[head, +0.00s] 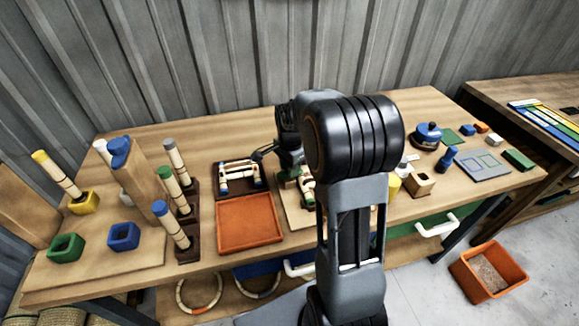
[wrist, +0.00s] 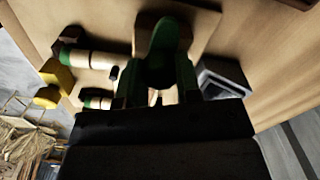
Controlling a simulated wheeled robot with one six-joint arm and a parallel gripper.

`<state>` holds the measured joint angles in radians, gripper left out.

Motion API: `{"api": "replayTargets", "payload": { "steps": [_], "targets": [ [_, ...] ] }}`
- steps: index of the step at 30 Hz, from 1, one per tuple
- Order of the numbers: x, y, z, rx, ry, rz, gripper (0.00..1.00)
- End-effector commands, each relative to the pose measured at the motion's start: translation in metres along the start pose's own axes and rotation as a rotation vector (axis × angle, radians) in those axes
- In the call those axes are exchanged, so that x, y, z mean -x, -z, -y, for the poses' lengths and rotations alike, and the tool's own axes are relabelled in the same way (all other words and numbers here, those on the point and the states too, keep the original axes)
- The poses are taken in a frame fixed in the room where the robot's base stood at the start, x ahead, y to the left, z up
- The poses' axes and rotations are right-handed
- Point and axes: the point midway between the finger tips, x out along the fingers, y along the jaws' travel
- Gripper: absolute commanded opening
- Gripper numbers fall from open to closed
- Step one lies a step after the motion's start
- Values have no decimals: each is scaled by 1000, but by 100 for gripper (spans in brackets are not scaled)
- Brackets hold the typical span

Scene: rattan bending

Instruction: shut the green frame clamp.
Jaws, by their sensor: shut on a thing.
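The green frame clamp (wrist: 166,38) shows in the wrist view at top centre, as a dark green rounded part on a wooden board. My gripper (wrist: 158,84) is right at it, shut on the green clamp's part between its fingers. Exactly how far the clamp is closed is hidden by the fingers and dark shadow. In the head view the clamp's green part (head: 291,173) shows only partly, beside my arm. Pale rattan rods with green bands (wrist: 92,58) lie left of the gripper in the wrist view.
An orange tray (head: 249,222) lies left of my arm. A yellow block (wrist: 58,74) is close by in the wrist view. A blue round pot (head: 428,134) and small blocks stand to the right.

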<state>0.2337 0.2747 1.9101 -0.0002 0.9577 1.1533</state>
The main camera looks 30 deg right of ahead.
Motion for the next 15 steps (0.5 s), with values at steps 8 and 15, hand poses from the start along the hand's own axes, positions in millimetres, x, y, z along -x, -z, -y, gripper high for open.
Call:
{"api": "replayTargets", "payload": {
  "steps": [8,15],
  "targets": [
    [1,0,1,-8,4,-1,8],
    [1,0,1,-7,4,-1,40]
  ]
}}
